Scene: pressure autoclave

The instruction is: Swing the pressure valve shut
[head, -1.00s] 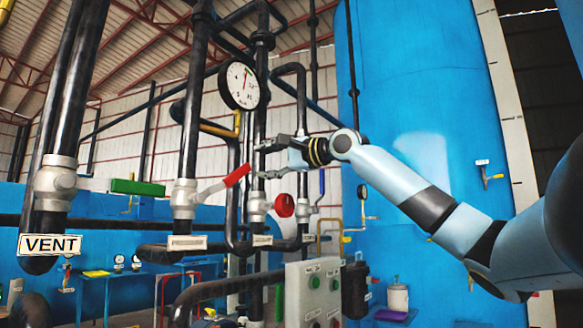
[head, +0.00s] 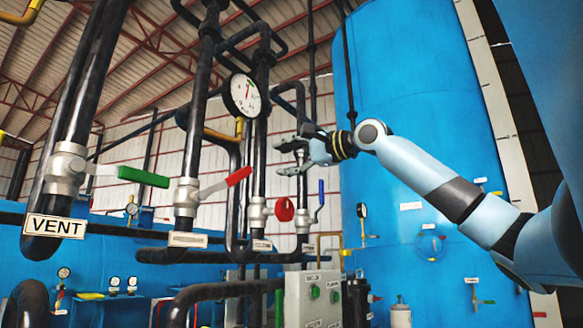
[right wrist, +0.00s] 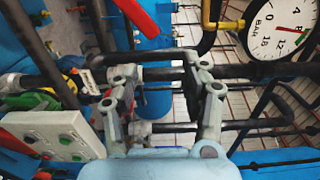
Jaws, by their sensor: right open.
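A valve with a red lever handle (head: 239,177) sits on the middle vertical black pipe. Its metal body (head: 186,197) is above a small label I cannot read. The lever slants up and to the right, away from the pipe. My right gripper (head: 279,158) is open and empty, with its fingers pointing left, to the right of the lever's red end. A gap shows between them in the picture; their depth apart is hard to tell. In the right wrist view, a red handle (right wrist: 137,16) shows at the top, beyond the open fingers. My left gripper is not in view.
A valve with a green handle (head: 143,177) stands left, above a VENT sign (head: 55,227). A pressure gauge (head: 243,95) hangs above the red lever. A red round knob (head: 285,209) and a blue lever (head: 321,193) are below my gripper. A grey control box (head: 313,297) stands lower.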

